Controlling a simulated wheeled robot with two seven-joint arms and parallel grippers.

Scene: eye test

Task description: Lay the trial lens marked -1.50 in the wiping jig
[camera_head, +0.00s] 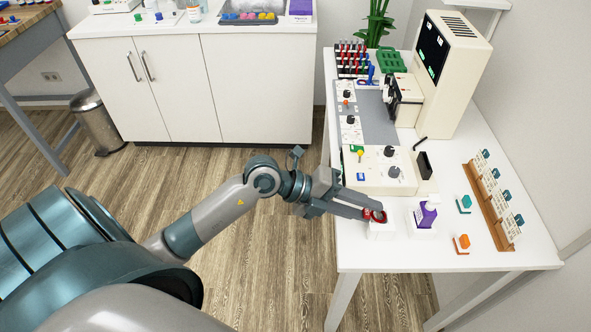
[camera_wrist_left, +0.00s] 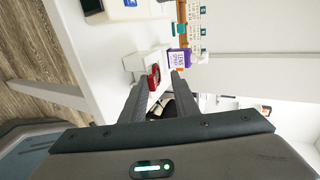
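A red-rimmed trial lens (camera_head: 380,217) is at the tips of my left gripper (camera_head: 372,212), over a small white block (camera_head: 381,232) near the table's front left edge. In the left wrist view the red lens (camera_wrist_left: 154,77) stands by the white block (camera_wrist_left: 137,63). The fingers of my left gripper (camera_wrist_left: 160,85) are spread, with the lens close to the left finger and a gap to the right one. Its marking is too small to read. I cannot tell which object is the wiping jig. My right gripper is out of view.
A purple box (camera_head: 425,214) stands right of the white block. A teal piece (camera_head: 464,203) and an orange piece (camera_head: 462,242) lie farther right, before a brown rack (camera_head: 487,206) of cards. A cream control box (camera_head: 376,172) stands behind. The table's front right is clear.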

